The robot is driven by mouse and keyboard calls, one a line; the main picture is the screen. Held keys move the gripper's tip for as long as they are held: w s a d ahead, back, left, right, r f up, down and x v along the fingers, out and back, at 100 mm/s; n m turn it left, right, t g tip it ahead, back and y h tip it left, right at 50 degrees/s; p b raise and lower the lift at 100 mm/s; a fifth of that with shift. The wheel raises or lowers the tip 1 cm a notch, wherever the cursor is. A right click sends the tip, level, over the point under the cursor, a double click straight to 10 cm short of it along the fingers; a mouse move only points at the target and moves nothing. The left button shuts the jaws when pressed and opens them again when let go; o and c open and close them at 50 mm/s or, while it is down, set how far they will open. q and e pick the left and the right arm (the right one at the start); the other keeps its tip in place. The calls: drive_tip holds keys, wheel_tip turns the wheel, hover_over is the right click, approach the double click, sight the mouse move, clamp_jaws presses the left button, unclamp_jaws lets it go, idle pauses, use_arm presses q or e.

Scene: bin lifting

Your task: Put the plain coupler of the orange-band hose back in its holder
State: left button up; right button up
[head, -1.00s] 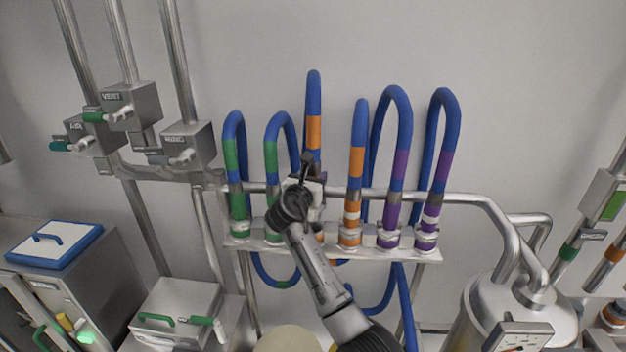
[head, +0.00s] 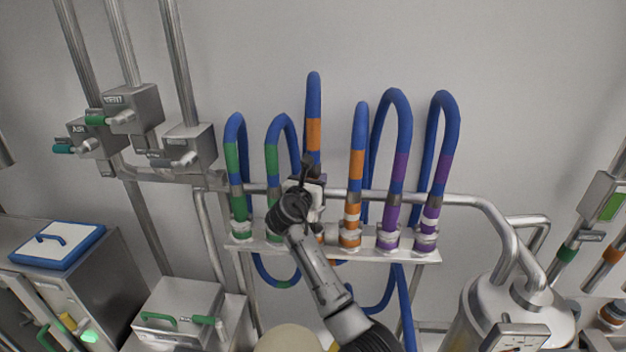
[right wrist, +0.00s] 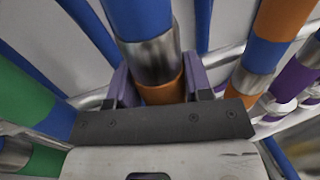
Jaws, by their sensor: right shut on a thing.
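The orange-band hose (head: 314,131) with the plain coupler rises in a tall blue loop near the middle of the rack. In the right wrist view its silver collar (right wrist: 151,61) and orange plain coupler (right wrist: 161,92) sit between the fingers of my right gripper (right wrist: 160,88), which is shut on the coupler. In the head view my right gripper (head: 313,187) covers the coupler and much of the holder spot on the rack (head: 375,253). I cannot tell whether the coupler is seated or above it. My left gripper is not in view.
The other orange-band hose (head: 357,162), with a white ring on its coupler, stands close on the right. Purple-band hoses (head: 401,165) are farther right and green-band hoses (head: 271,158) are on the left. A horizontal pipe (head: 460,203) runs behind the rack.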

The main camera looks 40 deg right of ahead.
drive_tip(key=shift+f, duration=0.1)
drive_tip(key=shift+f, duration=1.55)
drive_tip(key=shift+f, duration=1.55)
